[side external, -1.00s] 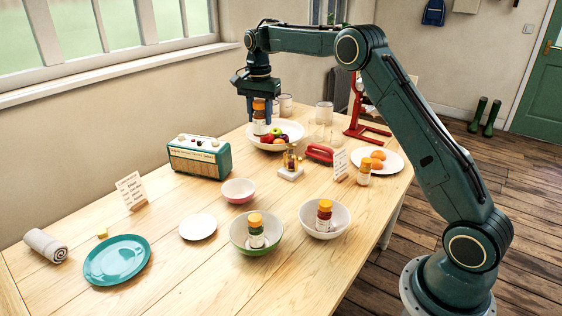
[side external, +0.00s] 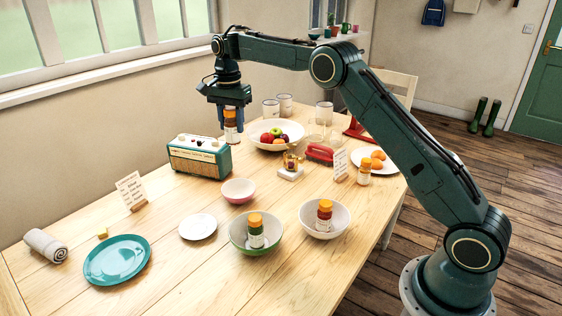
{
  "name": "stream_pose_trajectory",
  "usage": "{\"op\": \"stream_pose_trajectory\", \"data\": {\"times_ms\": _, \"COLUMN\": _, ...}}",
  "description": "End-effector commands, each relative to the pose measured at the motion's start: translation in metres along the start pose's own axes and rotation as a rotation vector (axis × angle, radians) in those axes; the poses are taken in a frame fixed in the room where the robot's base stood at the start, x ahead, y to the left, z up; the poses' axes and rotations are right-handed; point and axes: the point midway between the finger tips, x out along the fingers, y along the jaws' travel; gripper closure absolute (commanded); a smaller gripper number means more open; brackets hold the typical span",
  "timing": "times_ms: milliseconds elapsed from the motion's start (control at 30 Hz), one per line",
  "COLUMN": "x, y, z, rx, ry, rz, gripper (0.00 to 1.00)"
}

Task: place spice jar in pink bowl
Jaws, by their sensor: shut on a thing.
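My gripper (side external: 230,118) is shut on a spice jar (side external: 230,132) with an orange lid and a white label. It holds the jar upright in the air, by the right end of the radio. The small pink bowl (side external: 238,191) stands on the table, nearer the camera than the held jar, and looks empty.
A teal and wood radio (side external: 199,157) stands close to the held jar. A white saucer (side external: 198,227) and teal plate (side external: 117,260) lie in front.

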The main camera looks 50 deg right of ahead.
Motion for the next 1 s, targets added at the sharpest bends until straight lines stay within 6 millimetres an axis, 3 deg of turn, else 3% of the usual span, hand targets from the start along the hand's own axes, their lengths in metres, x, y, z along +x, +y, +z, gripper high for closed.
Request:
{"op": "stream_pose_trajectory", "data": {"times_ms": 600, "x": 0.114, "y": 0.001, "z": 0.000, "rx": 0.001, "ry": -0.001, "rz": 0.002, "gripper": 0.88}}
{"op": "stream_pose_trajectory", "data": {"times_ms": 800, "x": 0.133, "y": 0.000, "z": 0.000, "rx": 0.001, "ry": 0.000, "rz": -0.001, "gripper": 0.88}}
{"op": "stream_pose_trajectory", "data": {"times_ms": 1000, "x": 0.136, "y": 0.000, "z": 0.000, "rx": 0.001, "ry": 0.000, "rz": -0.001, "gripper": 0.88}}
